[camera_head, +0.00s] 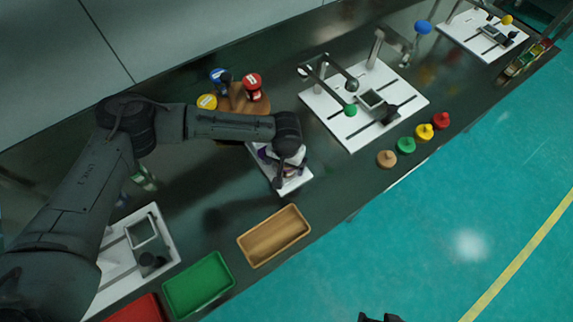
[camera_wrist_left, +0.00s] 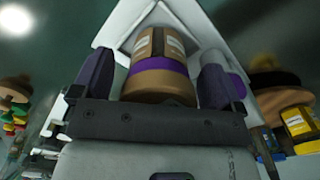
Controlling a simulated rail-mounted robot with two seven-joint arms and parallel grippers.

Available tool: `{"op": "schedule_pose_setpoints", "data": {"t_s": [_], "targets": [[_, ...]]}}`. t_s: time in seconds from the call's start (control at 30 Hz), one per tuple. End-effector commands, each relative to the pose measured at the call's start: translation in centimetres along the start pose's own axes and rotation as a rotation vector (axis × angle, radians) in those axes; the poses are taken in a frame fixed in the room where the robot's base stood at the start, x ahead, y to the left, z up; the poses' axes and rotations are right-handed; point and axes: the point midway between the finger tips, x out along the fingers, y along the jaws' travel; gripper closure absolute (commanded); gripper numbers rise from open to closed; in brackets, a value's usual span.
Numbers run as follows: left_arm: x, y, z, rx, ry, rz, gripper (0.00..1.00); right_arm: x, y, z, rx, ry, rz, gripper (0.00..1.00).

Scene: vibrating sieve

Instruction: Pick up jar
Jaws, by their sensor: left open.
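The jar (camera_wrist_left: 158,78), brown with a purple band and a pale label, stands between the two fingers of my left gripper (camera_wrist_left: 155,88) in the left wrist view. The fingers are open on either side of it; I cannot tell whether they touch it. In the head view my left gripper (camera_head: 285,175) points down over a white tray (camera_head: 301,183), and the wrist hides most of the jar. Another pale item with purple (camera_wrist_left: 237,80) stands just outside the right finger. A dark part at the bottom edge of the head view, perhaps my right gripper (camera_head: 378,318), is cut off.
A wooden rack (camera_head: 238,103) with red, blue and yellow-topped jars stands behind the tray. A tan bin (camera_head: 273,236) and green bin (camera_head: 198,286) lie in front. A white sieve station (camera_head: 345,135) and several coloured knobs (camera_head: 406,145) are at right.

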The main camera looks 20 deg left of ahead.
Motion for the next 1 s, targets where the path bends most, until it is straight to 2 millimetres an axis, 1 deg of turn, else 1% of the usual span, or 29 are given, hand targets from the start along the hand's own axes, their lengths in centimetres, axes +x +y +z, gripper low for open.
{"op": "schedule_pose_setpoints", "data": {"t_s": [0.03,0.13,0.37,0.4,1.0], "targets": [[0.49,0.05,-0.01,0.001,0.001,0.001,0.08,0.21,-0.04,0.06,0.001,0.0,-0.001,0.08],[0.89,0.05,0.01,0.001,0.0,0.0,0.08,0.27,-0.1,0.07,0.003,0.0,-0.002,0.08],[0.93,0.03,0.01,0.001,0.0,0.0,0.08,0.23,-0.22,0.02,0.007,0.001,-0.006,0.08],[0.92,0.03,0.01,0.001,0.0,0.001,0.1,0.23,-0.24,0.02,0.008,0.001,-0.006,0.08],[0.88,0.03,-0.01,0.0,0.001,0.001,0.67,0.22,-0.12,0.03,0.004,0.001,-0.003,0.08]]}}
